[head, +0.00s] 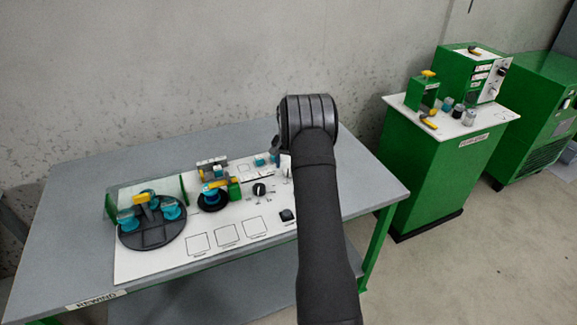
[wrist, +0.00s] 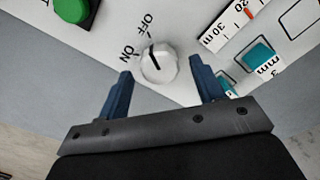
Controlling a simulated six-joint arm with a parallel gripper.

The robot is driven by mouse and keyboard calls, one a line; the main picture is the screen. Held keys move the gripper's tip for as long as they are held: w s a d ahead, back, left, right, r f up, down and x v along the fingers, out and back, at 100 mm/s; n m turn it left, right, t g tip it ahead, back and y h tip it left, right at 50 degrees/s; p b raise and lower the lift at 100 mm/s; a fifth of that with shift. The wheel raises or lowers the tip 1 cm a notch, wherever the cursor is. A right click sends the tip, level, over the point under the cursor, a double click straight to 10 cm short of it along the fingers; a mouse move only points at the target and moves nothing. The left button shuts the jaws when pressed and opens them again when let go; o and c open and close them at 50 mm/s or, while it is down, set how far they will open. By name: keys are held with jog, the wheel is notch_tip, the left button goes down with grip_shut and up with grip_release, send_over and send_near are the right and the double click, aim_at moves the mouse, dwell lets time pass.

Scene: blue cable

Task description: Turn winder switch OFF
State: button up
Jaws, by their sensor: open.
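In the wrist view, the winder switch is a round white knob (wrist: 160,66) with a black pointer line, on a white panel marked ON and OFF. The line points up and slightly left, on the OFF side of the two labels; its exact setting is hard to tell. My gripper (wrist: 161,72) is open, its two blue fingers on the left and right of the knob with gaps. I cannot tell how far the fingertips are above the panel. In the head view my arm hides the switch and most of the gripper.
A green button block (wrist: 75,12) and teal pieces (wrist: 260,52) by length labels flank the switch. The grey table (head: 85,215) carries the white panel (head: 270,228), a dark turntable (head: 150,233) and a black dial (head: 259,189). A green cabinet (head: 425,180) stands right.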

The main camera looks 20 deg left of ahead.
notch_tip(320, 180, up, 16)
jog(key=shift+r, duration=0.25)
dwell(0.3)
notch_tip(320, 180, down, 17)
jog(key=shift+f, duration=0.2)
dwell(0.4)
